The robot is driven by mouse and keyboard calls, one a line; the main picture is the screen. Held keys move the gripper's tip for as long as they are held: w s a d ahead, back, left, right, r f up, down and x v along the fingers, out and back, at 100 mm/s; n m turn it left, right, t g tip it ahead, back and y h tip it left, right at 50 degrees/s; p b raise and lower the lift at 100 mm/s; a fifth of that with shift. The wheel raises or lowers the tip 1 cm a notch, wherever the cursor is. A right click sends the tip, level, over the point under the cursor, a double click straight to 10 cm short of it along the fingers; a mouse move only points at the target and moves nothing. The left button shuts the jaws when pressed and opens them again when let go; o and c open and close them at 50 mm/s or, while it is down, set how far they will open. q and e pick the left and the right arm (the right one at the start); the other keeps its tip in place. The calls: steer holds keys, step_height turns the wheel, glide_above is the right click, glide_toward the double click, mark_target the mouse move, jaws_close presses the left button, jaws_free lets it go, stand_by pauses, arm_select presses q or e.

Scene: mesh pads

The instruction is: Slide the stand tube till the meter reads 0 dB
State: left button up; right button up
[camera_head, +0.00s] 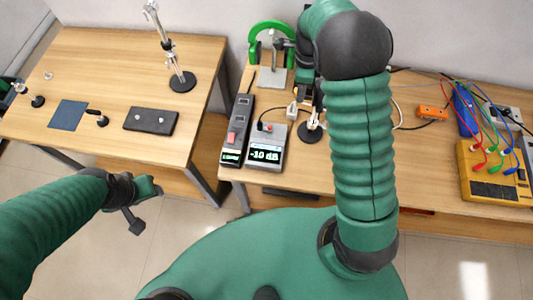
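The meter (265,152) is a grey box with a lit display that appears to read -10 dB. It lies on the right-hand wooden table near its front left edge. A stand with a round black base (310,134) is just right of the meter. Its upright tube is mostly hidden by my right arm and gripper. My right gripper (309,96) is over this stand, pointing down; its fingers are small and partly covered, so I cannot tell whether they touch the tube. My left gripper (146,204) hangs over the floor in front of the left table, away from everything.
A black power strip (237,130) lies left of the meter. A green arched device (270,44) stands behind. A yellow box (492,172) with coloured cables and an orange block (432,113) are at right. The left table (90,140) holds another stand (182,82) and small parts.

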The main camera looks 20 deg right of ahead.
steer(key=shift+w+r, duration=0.1)
steer(key=shift+r, duration=0.05)
steer(key=shift+c, duration=1.2)
steer(key=shift+w+a, duration=0.1)
steer(key=shift+a, duration=0.25)
jaws_close()
arm_select(q)
steer(key=shift+a, duration=0.35)
steer(key=shift+f, duration=0.1)
arm_select(e)
steer(key=shift+d+f, duration=0.1)
steer(key=shift+f, duration=0.25)
arm_select(q)
steer(key=shift+s+d+f+b, duration=0.1)
steer(key=shift+d+f+b, duration=0.1)
steer(key=shift+f+b, duration=1.2)
arm_select(e)
steer(key=shift+f, duration=2.4)
steer(key=o, duration=0.7)
jaws_free()
steer(key=o, duration=0.4)
steer(key=shift+w+a, duration=0.15)
steer(key=shift+a, duration=0.15)
arm_select(q)
steer(key=shift+w+a, duration=0.2)
steer(key=shift+a, duration=0.25)
arm_select(e)
steer(key=shift+r, duration=0.1)
